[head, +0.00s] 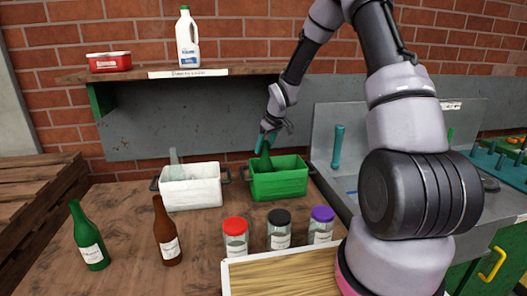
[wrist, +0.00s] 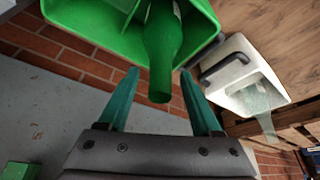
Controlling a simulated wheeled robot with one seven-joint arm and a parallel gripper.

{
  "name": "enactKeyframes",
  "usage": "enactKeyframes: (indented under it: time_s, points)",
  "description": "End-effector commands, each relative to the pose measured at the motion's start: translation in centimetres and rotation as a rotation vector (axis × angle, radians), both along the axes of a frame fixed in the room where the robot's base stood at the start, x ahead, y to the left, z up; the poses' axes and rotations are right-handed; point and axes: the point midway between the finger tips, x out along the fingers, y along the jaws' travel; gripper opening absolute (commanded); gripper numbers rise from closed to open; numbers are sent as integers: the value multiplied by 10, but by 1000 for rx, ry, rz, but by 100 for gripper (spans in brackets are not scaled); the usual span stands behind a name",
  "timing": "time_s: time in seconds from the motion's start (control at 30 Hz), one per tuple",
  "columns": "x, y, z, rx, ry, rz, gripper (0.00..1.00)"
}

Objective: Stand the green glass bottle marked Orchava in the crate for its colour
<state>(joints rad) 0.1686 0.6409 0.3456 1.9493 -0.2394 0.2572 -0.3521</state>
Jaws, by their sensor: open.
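A green glass bottle (head: 266,159) stands, somewhat tilted, in the green crate (head: 279,186) at the back of the table; its label does not show. In the wrist view the bottle (wrist: 163,45) points its neck between my fingers, its body inside the green crate (wrist: 85,18). My gripper (head: 265,140) is open at the bottle's neck, a teal finger on each side, with gaps showing. Another green bottle (head: 88,236) with a white label stands at the table's left front; I cannot read its name.
A white crate (head: 192,192) holding a clear bottle is left of the green one. A brown bottle (head: 166,232) and jars with red (head: 235,226), black (head: 279,217) and purple (head: 322,214) lids stand in front. A shelf (head: 235,70) overhangs behind. A sink is right.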

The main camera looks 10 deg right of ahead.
Motion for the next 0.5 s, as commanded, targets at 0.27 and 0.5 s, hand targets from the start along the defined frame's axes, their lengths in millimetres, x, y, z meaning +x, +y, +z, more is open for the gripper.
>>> enactKeyframes:
  time_s: [0.27, 0.5]
  points:
    - [-20, -13, 58, -2, -3, -3, 65]
    - [-31, -18, 86, 0, -1, -1, 65]
